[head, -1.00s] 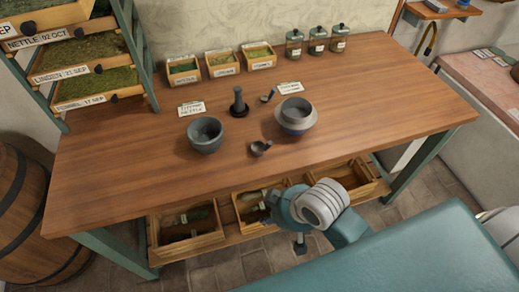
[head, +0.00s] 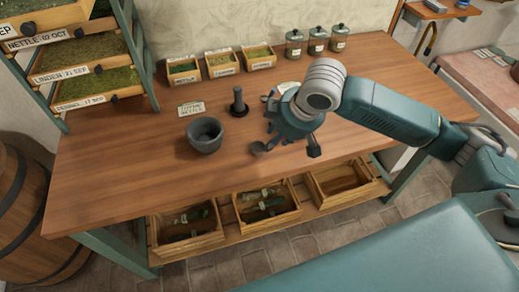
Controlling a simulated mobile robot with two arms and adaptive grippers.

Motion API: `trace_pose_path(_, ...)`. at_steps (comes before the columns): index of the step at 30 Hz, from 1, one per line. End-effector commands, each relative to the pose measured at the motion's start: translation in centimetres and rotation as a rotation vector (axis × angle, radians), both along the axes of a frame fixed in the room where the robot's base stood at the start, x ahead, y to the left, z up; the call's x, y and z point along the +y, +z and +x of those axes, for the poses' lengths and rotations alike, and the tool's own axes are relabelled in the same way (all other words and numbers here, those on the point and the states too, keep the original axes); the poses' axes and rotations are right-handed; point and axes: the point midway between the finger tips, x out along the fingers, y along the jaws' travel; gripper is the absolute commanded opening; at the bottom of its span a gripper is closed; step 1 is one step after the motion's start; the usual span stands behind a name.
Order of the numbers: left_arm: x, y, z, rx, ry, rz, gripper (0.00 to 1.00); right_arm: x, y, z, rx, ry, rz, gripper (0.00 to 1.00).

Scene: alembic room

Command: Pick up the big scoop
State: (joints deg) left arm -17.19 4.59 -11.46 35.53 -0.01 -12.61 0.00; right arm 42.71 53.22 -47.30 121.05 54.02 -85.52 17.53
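The bigger dark scoop (head: 257,149) lies on the wooden table near its front edge, right of the grey mortar bowl. My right gripper (head: 287,141) is over the table just right of the scoop, pointing down. Its fingers look spread apart, one at the right and the others by the scoop's handle side. Whether a finger touches the handle cannot be told. A smaller scoop lies farther back, now mostly hidden by the gripper. My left gripper is not in view.
The mortar bowl (head: 205,135) and a dark pestle (head: 239,103) stand left of the gripper. Herb boxes (head: 222,63) and glass jars (head: 316,40) line the back. The table (head: 120,150) is clear at left. My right arm hides the second bowl.

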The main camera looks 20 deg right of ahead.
Motion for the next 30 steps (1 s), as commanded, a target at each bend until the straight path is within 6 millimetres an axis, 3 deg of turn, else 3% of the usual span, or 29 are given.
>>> trace_pose_path(3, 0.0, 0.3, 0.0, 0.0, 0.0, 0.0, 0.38, 0.3, -1.9, 0.7, 0.004, -0.001, 0.0, 0.35)
trace_pose_path(11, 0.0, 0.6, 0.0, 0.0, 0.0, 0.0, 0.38, 0.6, -3.8, 1.7, 0.0, 0.001, 0.0, 0.35)
trace_pose_path(21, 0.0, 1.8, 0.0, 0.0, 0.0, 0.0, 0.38, 1.2, -7.7, 3.9, 0.0, 0.002, -0.001, 0.35)
trace_pose_path(29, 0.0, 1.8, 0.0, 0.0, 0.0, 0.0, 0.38, 1.3, -8.0, 4.0, -0.002, 0.003, -0.002, 0.35)
trace_pose_path(30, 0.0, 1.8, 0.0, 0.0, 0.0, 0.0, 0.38, 1.3, -8.0, 4.0, -0.001, 0.003, -0.001, 0.29)
